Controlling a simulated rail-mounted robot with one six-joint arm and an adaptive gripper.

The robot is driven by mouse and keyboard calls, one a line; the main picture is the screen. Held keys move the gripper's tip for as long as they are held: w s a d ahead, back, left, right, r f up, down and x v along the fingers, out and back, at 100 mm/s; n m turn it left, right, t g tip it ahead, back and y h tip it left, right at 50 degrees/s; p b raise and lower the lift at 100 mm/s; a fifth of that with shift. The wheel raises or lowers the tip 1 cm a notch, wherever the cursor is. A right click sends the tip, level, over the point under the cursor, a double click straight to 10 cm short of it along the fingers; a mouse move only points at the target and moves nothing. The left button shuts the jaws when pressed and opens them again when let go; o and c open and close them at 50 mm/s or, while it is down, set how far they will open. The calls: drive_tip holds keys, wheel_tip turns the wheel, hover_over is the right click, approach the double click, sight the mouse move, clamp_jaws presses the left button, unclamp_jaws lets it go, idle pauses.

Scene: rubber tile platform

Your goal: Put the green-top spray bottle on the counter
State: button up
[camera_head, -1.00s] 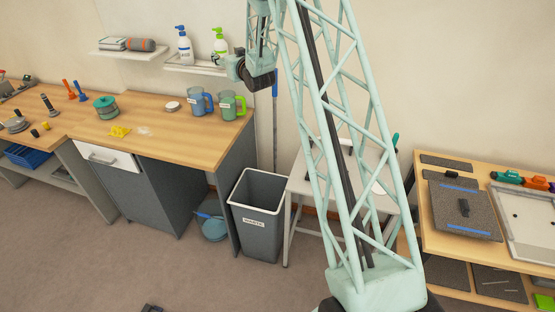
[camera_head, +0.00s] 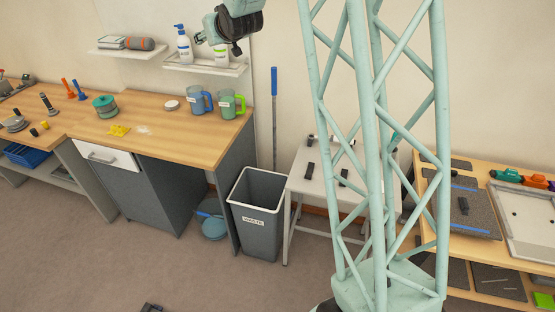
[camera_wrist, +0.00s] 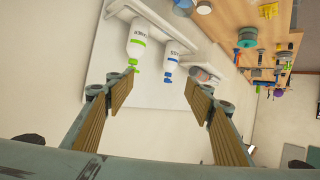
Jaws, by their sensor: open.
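The green-top spray bottle (camera_head: 221,56) stands on the right part of a small white wall shelf. In the head view its green top is hidden behind my gripper (camera_head: 205,37). In the wrist view the white bottle (camera_wrist: 137,45) with its green top shows whole, beyond my gripper (camera_wrist: 150,92) and nearer the left finger. My gripper is open and empty, with a gap between it and the bottle. The wooden counter (camera_head: 165,128) is below the shelf; it also shows at the upper right of the wrist view (camera_wrist: 245,22).
A blue-top bottle (camera_head: 184,46) stands beside the green-top one on the shelf (camera_head: 205,68). A blue mug (camera_head: 199,103) and a green mug (camera_head: 229,105) stand near the counter's right end. A grey bin (camera_head: 257,213) is beside the counter. The counter's front middle is mostly clear.

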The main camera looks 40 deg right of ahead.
drive_tip(key=s+a+r+g, duration=0.1)
drive_tip(key=s+a+r, duration=0.25)
drive_tip(key=s, duration=0.65)
drive_tip(key=s+a+r+g, duration=0.2)
drive_tip(key=s+a, duration=0.3)
drive_tip(key=s, duration=0.5)
drive_tip(key=s+a+r+g, duration=0.15)
drive_tip(key=s+a, duration=0.25)
drive_tip(key=s, duration=0.6)
drive_tip(key=s+a+f+g, duration=0.1)
drive_tip(key=s+a, duration=0.2)
drive_tip(key=s, duration=0.9)
drive_tip(key=s+a+f+g+y, duration=0.1)
drive_tip(key=s+a+g, duration=0.1)
drive_tip(key=s, duration=1.1)
drive_tip(key=s+a+f+n+g+y, duration=0.1)
drive_tip(key=s+a+f, duration=0.1)
drive_tip(key=s, duration=1.1)
drive_tip(key=shift+a+g, duration=0.35)
drive_tip(key=shift+a, duration=0.45)
drive_tip(key=shift+o, duration=0.6)
drive_tip(key=shift+w, duration=0.1)
